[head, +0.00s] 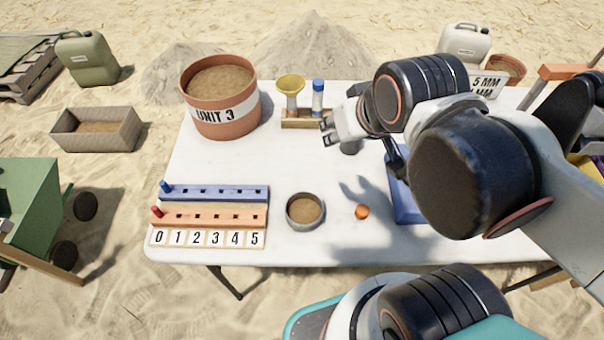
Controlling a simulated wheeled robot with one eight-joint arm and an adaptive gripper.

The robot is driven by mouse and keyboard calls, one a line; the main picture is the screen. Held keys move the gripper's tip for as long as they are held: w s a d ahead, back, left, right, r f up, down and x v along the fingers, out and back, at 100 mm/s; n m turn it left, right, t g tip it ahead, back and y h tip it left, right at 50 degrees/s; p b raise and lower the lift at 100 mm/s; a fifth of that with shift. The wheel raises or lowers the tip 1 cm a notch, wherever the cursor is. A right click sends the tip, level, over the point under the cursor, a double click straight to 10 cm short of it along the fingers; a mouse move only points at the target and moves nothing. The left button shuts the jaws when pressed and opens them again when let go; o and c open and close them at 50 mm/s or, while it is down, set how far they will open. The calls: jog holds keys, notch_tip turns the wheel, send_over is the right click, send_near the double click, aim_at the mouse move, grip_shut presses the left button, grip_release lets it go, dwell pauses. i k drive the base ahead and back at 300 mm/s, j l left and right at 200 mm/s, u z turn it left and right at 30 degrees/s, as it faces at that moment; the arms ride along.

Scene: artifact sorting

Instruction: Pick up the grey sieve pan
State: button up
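A small round grey pan (291,217) with brown sand in it sits on the white table, right of the numbered peg board. It looks like the sieve pan, but I cannot see any mesh. My gripper (327,132) is above the far middle of the table, pointing left. Its two fingertips are apart with nothing between them. It is well beyond the pan, not touching it. My arm hides part of the table's right side.
A large UNIT 3 bucket (224,118) stands far left. A rack (305,122) holds a yellow funnel and a blue-capped vial. A peg board (210,217) lies left of the pan, an orange ball (362,211) right of it. A blue tray (403,207) is partly hidden.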

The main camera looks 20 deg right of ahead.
aim_at(304, 210)
jog(key=k+l, duration=0.3)
jog(key=k, duration=0.2)
jog(key=k+l, duration=0.3)
jog(key=k, duration=0.2)
jog(key=k+l, duration=0.35)
jog(key=k+u, duration=0.05)
jog(key=k, duration=0.05)
